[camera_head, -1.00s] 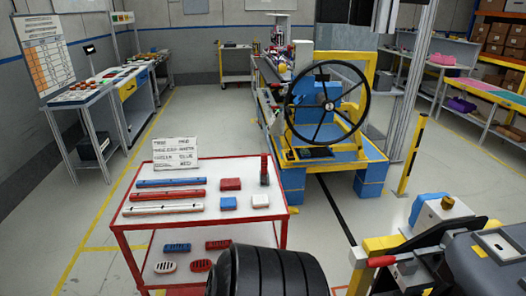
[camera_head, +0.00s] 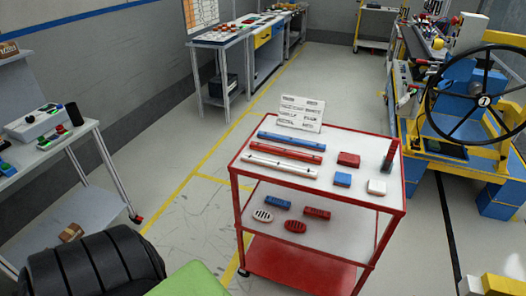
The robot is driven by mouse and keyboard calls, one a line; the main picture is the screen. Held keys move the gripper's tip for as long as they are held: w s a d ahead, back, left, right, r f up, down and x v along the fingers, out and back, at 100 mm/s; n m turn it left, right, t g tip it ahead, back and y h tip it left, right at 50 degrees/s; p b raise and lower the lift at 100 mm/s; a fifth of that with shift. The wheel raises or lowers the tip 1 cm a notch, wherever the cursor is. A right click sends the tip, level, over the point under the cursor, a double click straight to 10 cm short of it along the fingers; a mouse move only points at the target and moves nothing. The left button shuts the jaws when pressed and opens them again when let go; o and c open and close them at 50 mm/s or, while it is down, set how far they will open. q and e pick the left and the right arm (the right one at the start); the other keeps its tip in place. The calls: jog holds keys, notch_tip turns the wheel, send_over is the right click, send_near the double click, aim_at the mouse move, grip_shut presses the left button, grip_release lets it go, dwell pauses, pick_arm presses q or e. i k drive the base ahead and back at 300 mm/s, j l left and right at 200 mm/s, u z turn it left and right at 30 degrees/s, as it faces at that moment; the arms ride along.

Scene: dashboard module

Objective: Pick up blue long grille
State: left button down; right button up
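In the head view, a blue slotted grille (camera_head: 277,202) lies on the lower shelf of the red-framed cart, left of a red slotted grille (camera_head: 317,212). A white oval grille (camera_head: 262,216) and a red oval grille (camera_head: 295,226) lie in front of them. On the cart's top, a long blue bar (camera_head: 305,142) lies behind a red bar (camera_head: 286,152) and a white bar (camera_head: 279,166). Neither of my grippers shows.
The red cart (camera_head: 402,207) also holds red, blue and white blocks and a sign (camera_head: 301,113) on top. A grey table (camera_head: 25,165) stands at left. A wheel rig (camera_head: 470,90) stands at right. Floor is clear left of the cart.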

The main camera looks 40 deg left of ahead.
aim_at(271, 201)
jog(key=u, duration=1.3)
